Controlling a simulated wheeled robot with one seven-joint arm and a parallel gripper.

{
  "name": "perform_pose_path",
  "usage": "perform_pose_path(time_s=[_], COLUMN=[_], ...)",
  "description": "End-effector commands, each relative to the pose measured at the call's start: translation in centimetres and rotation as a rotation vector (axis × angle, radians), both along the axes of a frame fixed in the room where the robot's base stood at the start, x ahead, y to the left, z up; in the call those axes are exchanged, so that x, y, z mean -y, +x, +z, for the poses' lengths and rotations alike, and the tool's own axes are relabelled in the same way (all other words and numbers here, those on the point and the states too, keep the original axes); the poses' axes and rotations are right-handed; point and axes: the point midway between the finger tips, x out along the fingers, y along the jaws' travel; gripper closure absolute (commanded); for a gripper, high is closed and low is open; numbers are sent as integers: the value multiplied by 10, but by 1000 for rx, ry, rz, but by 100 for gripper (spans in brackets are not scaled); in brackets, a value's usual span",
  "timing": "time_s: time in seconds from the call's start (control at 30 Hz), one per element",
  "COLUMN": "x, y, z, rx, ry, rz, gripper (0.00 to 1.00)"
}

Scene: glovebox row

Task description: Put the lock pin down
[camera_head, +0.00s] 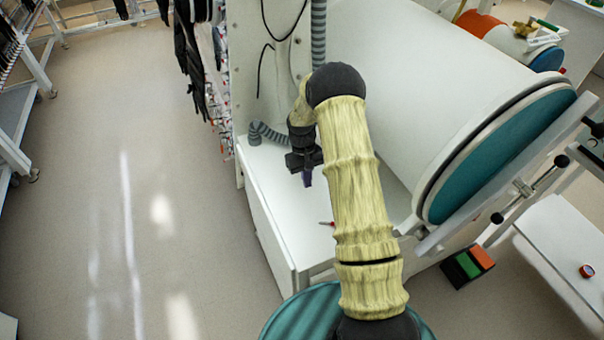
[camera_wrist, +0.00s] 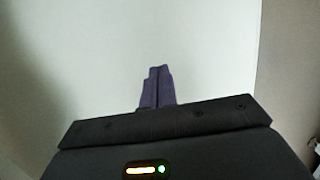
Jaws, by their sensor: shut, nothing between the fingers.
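My gripper (camera_head: 307,180) is above the white cabinet top in the head view, pointing down. In the wrist view its purple fingers (camera_wrist: 157,88) are closed together with nothing between them. A small red piece (camera_head: 326,223) lies on the white top, to the right of and nearer than my gripper, partly hidden by my arm. It may be the lock pin, but it is too small to be sure.
The white cabinet top (camera_head: 262,165) is mostly bare. A large white cylinder (camera_head: 410,80) with a teal end stands to the right. A grey ribbed hose (camera_head: 268,132) and hanging black gloves (camera_head: 186,60) are behind. Open floor (camera_head: 130,200) lies left.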

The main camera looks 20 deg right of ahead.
Motion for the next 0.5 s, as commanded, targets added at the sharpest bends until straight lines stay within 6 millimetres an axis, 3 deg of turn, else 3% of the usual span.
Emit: perform_pose_path(time_s=[0.2,0.5], x=[-4,-5], y=[27,38], z=[-2,0], rx=[2,0], ry=[0,0], rz=[1,2], gripper=[100,100])
